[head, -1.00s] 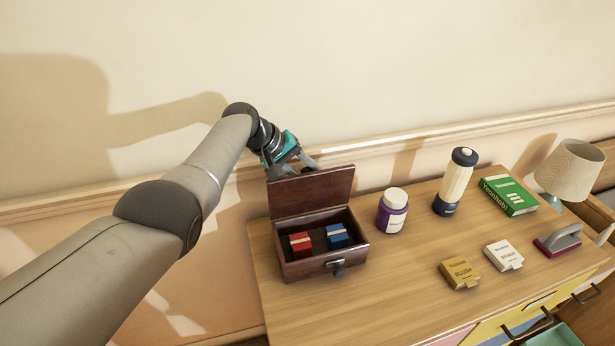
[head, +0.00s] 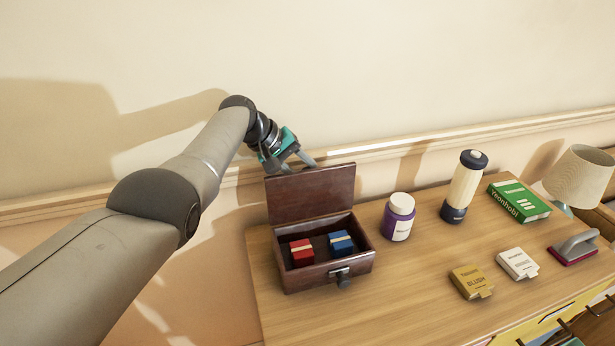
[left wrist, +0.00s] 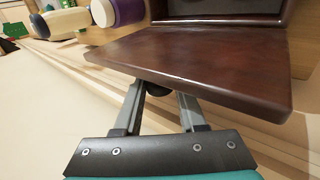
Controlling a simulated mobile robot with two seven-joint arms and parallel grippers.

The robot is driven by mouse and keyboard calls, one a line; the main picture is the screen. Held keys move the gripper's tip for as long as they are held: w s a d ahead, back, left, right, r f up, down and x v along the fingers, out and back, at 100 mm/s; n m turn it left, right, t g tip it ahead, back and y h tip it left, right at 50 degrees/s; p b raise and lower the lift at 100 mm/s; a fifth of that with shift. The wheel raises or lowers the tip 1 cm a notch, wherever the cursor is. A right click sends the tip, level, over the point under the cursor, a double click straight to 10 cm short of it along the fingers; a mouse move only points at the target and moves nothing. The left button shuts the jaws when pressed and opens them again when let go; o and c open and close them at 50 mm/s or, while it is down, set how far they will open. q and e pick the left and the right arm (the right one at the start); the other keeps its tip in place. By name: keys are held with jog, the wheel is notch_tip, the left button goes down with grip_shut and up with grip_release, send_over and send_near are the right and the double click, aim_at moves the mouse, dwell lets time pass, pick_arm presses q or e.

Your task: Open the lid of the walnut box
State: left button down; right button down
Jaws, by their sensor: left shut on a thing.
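The walnut box (head: 326,275) stands at the left end of the wooden dresser top. Its lid (head: 312,193) is raised, standing up along the back edge, so the inside shows. A red block (head: 301,253) and a blue block (head: 341,244) lie inside. My left gripper (head: 308,161) is behind the lid's top edge. In the left wrist view, my left gripper's fingers (left wrist: 158,98) are around a dark round knob (left wrist: 158,88) by the edge of the lid (left wrist: 200,65). The fingertips are partly hidden behind the lid. My right gripper is in neither view.
A purple jar (head: 398,219) and a flask (head: 464,186) stand right of the box. The wall is close behind the lid.

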pick_arm(q)
jog(key=shift+w+a+f, duration=0.1)
jog(key=shift+w+a, duration=0.05)
dwell(0.3)
jog(key=c, duration=0.5)
grip_release()
jog(key=shift+a+r+p, duration=0.25)
jog(key=shift+r+p, duration=0.4)
jog(key=p+v, duration=0.4)
jog(key=v, duration=1)
jog(key=shift+f, duration=0.2)
